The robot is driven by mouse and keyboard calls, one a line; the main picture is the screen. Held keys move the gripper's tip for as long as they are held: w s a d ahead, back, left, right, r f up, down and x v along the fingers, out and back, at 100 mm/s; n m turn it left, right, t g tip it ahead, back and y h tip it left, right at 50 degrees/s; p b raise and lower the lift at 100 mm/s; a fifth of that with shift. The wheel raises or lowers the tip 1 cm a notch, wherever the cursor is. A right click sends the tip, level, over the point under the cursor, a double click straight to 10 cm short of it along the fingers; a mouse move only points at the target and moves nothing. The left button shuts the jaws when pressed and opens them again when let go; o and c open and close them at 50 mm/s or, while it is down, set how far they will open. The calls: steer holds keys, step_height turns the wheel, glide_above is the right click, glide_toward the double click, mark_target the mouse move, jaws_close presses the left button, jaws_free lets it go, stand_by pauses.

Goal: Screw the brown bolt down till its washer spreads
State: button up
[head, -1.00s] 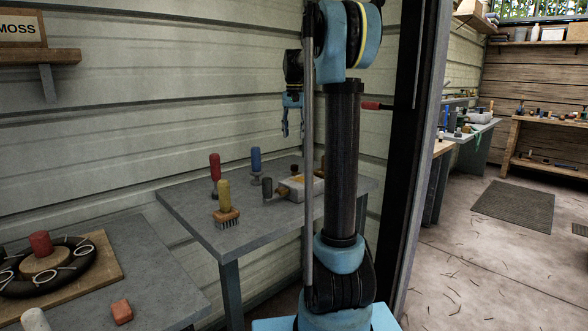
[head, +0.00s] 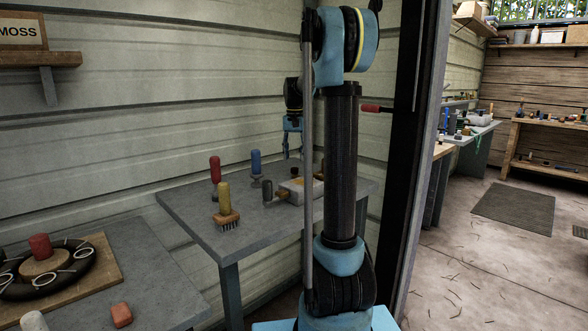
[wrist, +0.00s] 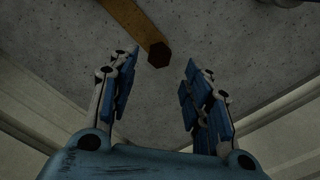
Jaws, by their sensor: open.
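In the wrist view a dark brown hexagonal head (wrist: 158,55), which looks like the brown bolt, shows at the end of a tan-brown bar (wrist: 130,20) over grey speckled surface. My gripper (wrist: 160,68) is open; the head appears between its two fingertips, with a visible gap on each side. I cannot tell the height gap. No washer can be made out. In the head view my gripper (head: 293,152) points down above the far side of the grey table (head: 215,262), over a pale block (head: 293,192) partly hidden by my arm.
On the table stand a red-handled tool (head: 215,170), a blue-handled tool (head: 256,162), a yellow-handled brush (head: 224,198) and a dark grey peg (head: 267,190). A nearer bench at left holds a black ring (head: 82,256) on a board. A wall rises behind the table.

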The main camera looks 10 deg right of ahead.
mark_target(294, 168)
steer(key=shift+f, duration=2.8)
steer(key=c, duration=1.1)
